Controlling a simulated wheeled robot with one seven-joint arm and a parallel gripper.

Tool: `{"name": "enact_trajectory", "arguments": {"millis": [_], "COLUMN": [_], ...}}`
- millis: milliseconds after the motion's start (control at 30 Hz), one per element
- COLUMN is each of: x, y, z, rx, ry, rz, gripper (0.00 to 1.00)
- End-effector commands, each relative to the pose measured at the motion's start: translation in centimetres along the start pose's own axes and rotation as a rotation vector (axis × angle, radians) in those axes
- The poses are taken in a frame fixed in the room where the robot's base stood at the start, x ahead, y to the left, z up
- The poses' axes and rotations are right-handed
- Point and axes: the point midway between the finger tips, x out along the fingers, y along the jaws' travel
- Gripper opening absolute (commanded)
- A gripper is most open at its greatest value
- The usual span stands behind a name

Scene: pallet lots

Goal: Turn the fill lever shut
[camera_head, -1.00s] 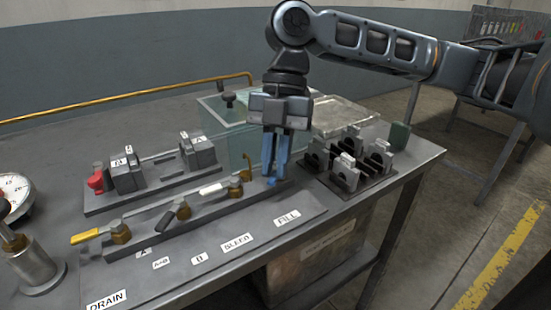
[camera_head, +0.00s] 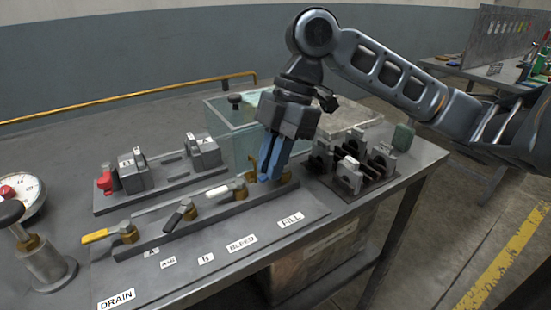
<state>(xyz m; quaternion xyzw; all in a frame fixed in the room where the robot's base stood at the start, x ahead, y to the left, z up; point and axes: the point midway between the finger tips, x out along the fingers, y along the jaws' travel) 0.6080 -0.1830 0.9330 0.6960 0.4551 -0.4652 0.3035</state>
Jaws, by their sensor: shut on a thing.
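The FILL label (camera_head: 291,220) lies on the grey valve panel (camera_head: 225,240) near its right end. The fill valve's brass body (camera_head: 252,172) shows just left of my fingers, at the right end of the valve row. My gripper (camera_head: 269,176) points down with blue fingers, tilted, their tips low at this valve. The fingers are shut on the fill lever, which they hide almost wholly, so its angle cannot be told.
Along the row are a white-handled lever (camera_head: 218,191), a black-handled lever (camera_head: 174,220) and a yellow-handled lever (camera_head: 95,236). A glass tank (camera_head: 228,128) stands behind my gripper. A dark block rack (camera_head: 350,172) stands close on the right. A plunger (camera_head: 42,262) is at left.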

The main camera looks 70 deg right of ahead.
Motion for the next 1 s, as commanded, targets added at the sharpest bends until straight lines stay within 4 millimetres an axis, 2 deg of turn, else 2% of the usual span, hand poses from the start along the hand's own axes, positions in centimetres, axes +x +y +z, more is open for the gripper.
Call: {"name": "enact_trajectory", "arguments": {"millis": [400,900,933,1000], "x": [-0.05,-0.07,-0.07,-0.06], "y": [0.54,0.62,0.62,0.62], "z": [0.0,0.03,0.03,0.03], "rx": [0.163,0.183,0.183,0.182], "ry": [0.002,0.001,0.001,0.001], "rz": [0.07,0.078,0.078,0.078], "gripper": [0.0,0.0,0.15,0.22]}}
